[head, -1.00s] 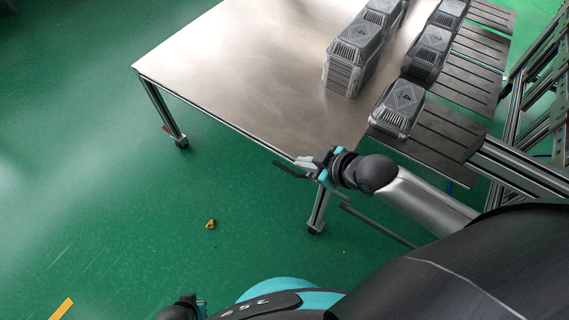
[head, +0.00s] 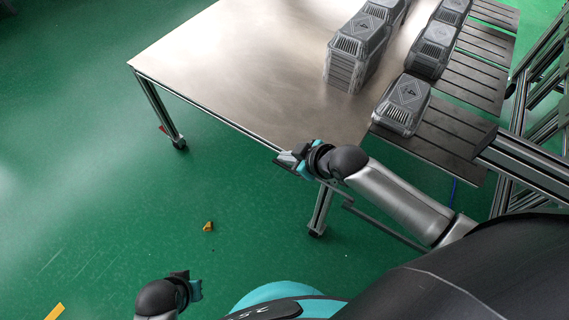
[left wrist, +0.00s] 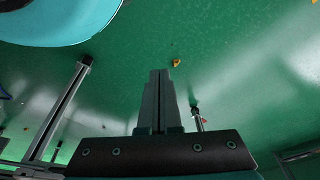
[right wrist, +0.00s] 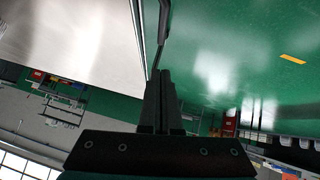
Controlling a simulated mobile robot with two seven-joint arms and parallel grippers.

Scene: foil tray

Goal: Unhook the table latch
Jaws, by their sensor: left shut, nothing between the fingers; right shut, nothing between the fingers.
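The metal-topped table (head: 225,65) fills the upper middle of the head view. My right gripper (head: 286,158) is at its near edge, fingers shut and empty. In the right wrist view, a dark bent bar (right wrist: 165,22), which looks like the latch handle, runs along the table edge just beyond the shut fingertips (right wrist: 160,76). I cannot tell whether they touch it. In the head view the gripper hides this part. My left gripper (head: 192,286) is low in the head view, over the floor, away from the table. Its fingers (left wrist: 158,75) are shut and empty.
Grey stacked boxes (head: 352,50) stand on the table's right part, and another box (head: 403,104) sits by the dark slats (head: 440,135). A metal frame (head: 535,110) stands at right. A small yellow piece (head: 208,226) lies on the open green floor.

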